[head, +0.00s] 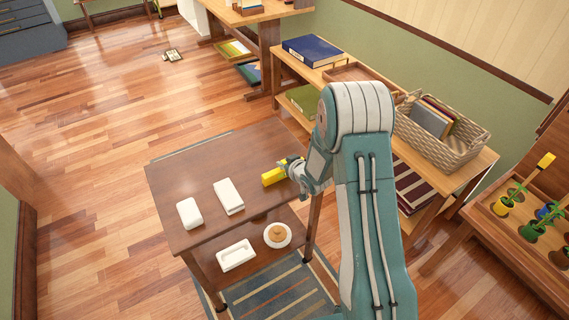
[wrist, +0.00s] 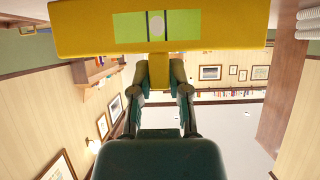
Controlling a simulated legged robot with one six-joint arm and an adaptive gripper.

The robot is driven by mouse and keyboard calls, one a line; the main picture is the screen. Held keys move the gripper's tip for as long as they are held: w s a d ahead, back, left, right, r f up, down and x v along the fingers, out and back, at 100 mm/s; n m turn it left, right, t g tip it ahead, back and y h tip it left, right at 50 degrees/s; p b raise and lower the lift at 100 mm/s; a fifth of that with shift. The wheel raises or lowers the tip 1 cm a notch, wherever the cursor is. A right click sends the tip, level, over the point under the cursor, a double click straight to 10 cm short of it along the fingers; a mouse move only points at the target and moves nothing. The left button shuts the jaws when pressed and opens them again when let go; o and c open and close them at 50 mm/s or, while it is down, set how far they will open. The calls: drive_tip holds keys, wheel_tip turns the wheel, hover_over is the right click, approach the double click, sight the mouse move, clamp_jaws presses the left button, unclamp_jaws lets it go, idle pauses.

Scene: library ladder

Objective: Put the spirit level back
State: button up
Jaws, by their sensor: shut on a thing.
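The yellow spirit level (head: 273,176) shows in the head view at the right side of the brown two-tier table (head: 203,172). My gripper (head: 291,170) is shut on it. In the wrist view the spirit level (wrist: 90,27) spans the top of the picture, with a green vial window in its middle. A narrow yellow grip runs down from it between the two fingers of my gripper (wrist: 159,70). From the head view I cannot tell whether the level touches the tabletop or is above it. My arm hides part of the area behind it.
Two white objects (head: 229,197) lie on the tabletop. A white dish (head: 237,255) and a round plate (head: 277,235) sit on its lower shelf. A long wooden bench by the wall holds a blue book (head: 311,50), a shallow wooden tray (head: 357,72) and a wicker basket (head: 447,143).

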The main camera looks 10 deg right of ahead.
drive_tip(key=shift+f, duration=0.1)
drive_tip(key=o, duration=0.7)
drive_tip(key=shift+o, duration=0.2)
drive_tip(key=v, duration=1.2)
drive_tip(key=s+d+r+m+g+h, duration=0.1)
drive_tip(key=s+r+h, duration=0.25)
drive_tip(key=r, duration=0.45)
drive_tip(key=s+d+r+m+g+h, duration=0.15)
drive_tip(key=s+r, duration=0.25)
drive_tip(key=r, duration=0.4)
drive_tip(key=s+a+r+g, duration=0.1)
drive_tip(key=s+a+r, duration=0.2)
drive_tip(key=s, duration=0.6)
drive_tip(key=s+a+r+m+g+y, duration=0.1)
drive_tip(key=s+r, duration=0.4)
drive_tip(key=s, duration=0.5)
drive_tip(key=shift+s+a+g, duration=0.15)
drive_tip(key=shift+a+g, duration=0.5)
drive_tip(key=shift+a, duration=0.25)
